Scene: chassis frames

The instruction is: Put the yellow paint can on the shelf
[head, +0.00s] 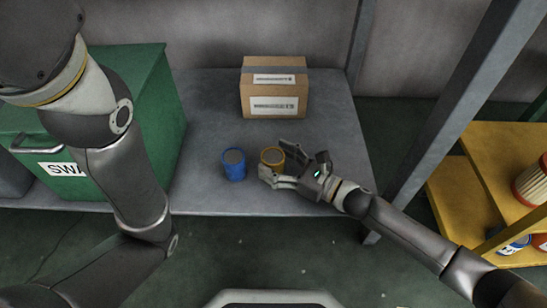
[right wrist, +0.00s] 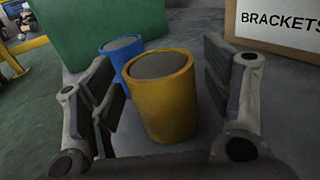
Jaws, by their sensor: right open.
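The yellow paint can (head: 272,156) stands upright on the grey bench, right of a blue can (head: 234,165). My right gripper (head: 270,160) is open, its fingers on either side of the yellow can.
The grey bench (head: 215,110) also bears a cardboard box (head: 273,92) at the back. A green bin (head: 150,90) stands at the left. The upper shelf's left part is clear.

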